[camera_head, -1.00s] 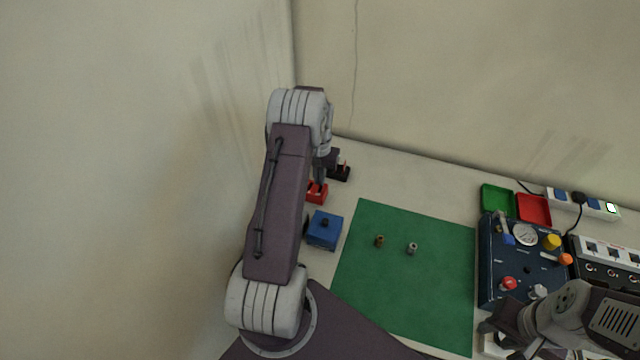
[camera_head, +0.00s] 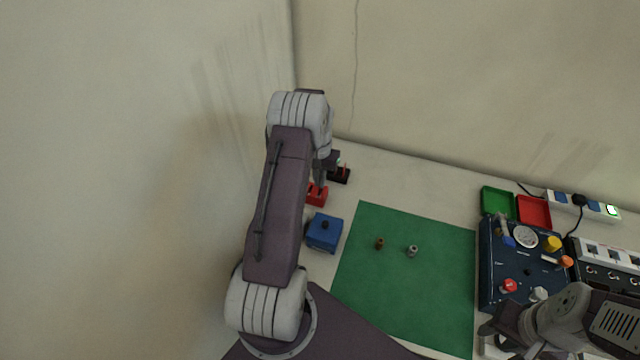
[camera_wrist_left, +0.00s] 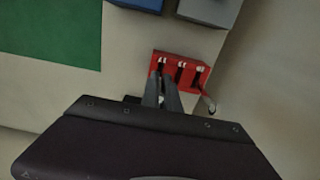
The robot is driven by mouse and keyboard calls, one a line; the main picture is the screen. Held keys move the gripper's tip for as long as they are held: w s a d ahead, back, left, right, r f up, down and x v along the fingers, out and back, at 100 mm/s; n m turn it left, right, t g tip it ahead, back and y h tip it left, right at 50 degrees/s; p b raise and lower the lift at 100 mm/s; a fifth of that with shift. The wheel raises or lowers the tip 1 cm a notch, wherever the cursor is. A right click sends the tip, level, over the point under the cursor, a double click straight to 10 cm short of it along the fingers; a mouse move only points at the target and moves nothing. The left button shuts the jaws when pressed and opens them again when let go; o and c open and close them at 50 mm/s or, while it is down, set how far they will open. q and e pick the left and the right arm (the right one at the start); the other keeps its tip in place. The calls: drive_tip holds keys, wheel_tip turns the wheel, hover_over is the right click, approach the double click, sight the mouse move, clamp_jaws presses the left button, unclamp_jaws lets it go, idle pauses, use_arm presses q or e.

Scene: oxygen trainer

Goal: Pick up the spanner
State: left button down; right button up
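I cannot pick out the spanner for certain. A red holder (camera_head: 317,194) stands at the back left of the table. In the left wrist view the red holder (camera_wrist_left: 184,70) has several dark slots with pale pieces in them, and a thin curved grey piece sticks out at its right side. My left gripper (camera_wrist_left: 161,80) points at the holder, its fingertips over or beside the left slot. The fingers lie close together; whether anything is between them is unclear. In the head view my left gripper is mostly hidden by its arm. My right gripper (camera_head: 492,331) is at the lower right, its fingertips unclear.
A black holder (camera_head: 340,175) is behind the red one, and a blue box (camera_head: 324,232) in front. A green mat (camera_head: 405,295) carries two small fittings. A dark blue panel (camera_head: 500,265), green tray (camera_head: 497,201), red tray (camera_head: 534,211) and power strip (camera_head: 597,207) are right.

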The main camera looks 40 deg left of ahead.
use_arm(q)
drive_tip(key=shift+r, duration=0.15)
drive_tip(key=shift+w+r, duration=0.1)
drive_tip(key=shift+r, duration=0.25)
wheel_tip(320, 180, up, 3)
drive_tip(key=shift+b, duration=0.65)
drive_tip(key=w+d+r+b, duration=0.1)
drive_tip(key=w+d+r, duration=0.55)
drive_tip(key=d, duration=0.35)
drive_tip(key=s+a+f+p, duration=0.1)
drive_tip(key=s+a+p, duration=0.7)
drive_tip(key=a+p, duration=0.3)
drive_tip(key=shift+a+p, duration=0.35)
drive_tip(key=shift+a, duration=0.85)
drive_tip(key=shift+w+f, duration=0.1)
